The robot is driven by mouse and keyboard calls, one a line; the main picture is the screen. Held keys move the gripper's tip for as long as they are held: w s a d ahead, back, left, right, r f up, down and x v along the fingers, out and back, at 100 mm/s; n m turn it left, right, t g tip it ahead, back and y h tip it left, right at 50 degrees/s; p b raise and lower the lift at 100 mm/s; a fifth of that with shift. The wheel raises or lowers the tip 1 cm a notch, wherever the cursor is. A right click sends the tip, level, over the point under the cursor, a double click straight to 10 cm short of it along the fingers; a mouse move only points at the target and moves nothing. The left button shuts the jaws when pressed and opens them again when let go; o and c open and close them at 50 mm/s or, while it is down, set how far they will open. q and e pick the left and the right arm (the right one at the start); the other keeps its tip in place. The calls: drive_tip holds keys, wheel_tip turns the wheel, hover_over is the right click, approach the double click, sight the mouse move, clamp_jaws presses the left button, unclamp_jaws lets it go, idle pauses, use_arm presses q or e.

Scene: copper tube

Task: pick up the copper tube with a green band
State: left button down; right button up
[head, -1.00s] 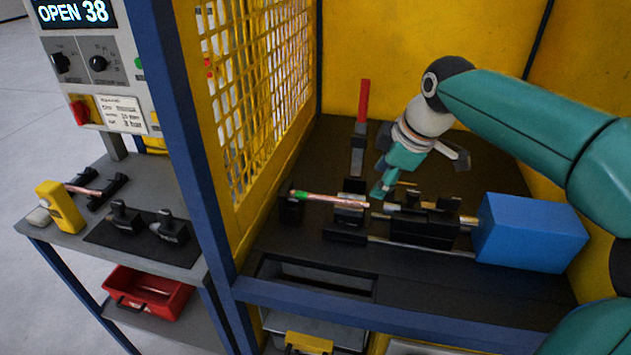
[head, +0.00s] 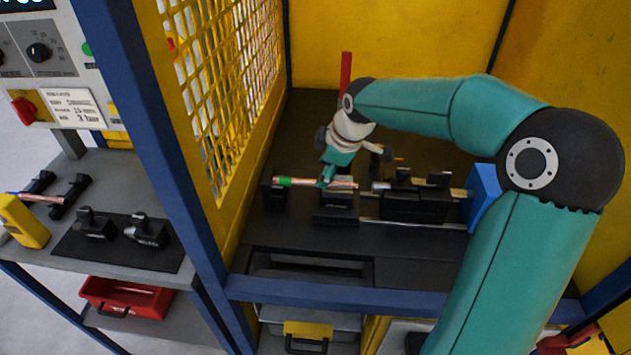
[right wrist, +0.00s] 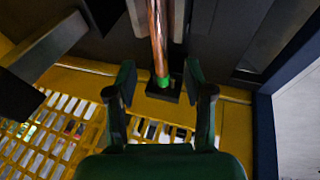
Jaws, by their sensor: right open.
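The copper tube with a green band (head: 308,183) lies level across black supports in the machine, its green band (head: 283,181) near its left end. In the right wrist view the tube (right wrist: 157,35) runs down between my fingers, with the green band (right wrist: 163,82) towards the palm. My right gripper (head: 326,180) is at the tube, right of the green band; in the right wrist view it (right wrist: 160,72) is open, one finger on each side with gaps. One finger hides part of the tube in the head view. My left gripper is not in view.
A yellow mesh guard (head: 215,90) stands left of the tube, and a blue block (head: 483,197) is to the right. A red upright handle (head: 346,72) stands behind my gripper. Another copper tube (head: 42,198) rests on black holders on the side table.

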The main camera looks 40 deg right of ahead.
drive_tip(key=shift+p+x, duration=0.8)
drive_tip(key=shift+x, duration=2.1)
drive_tip(key=shift+a+r, duration=0.1)
drive_tip(key=shift+r, duration=0.05)
clamp_jaws()
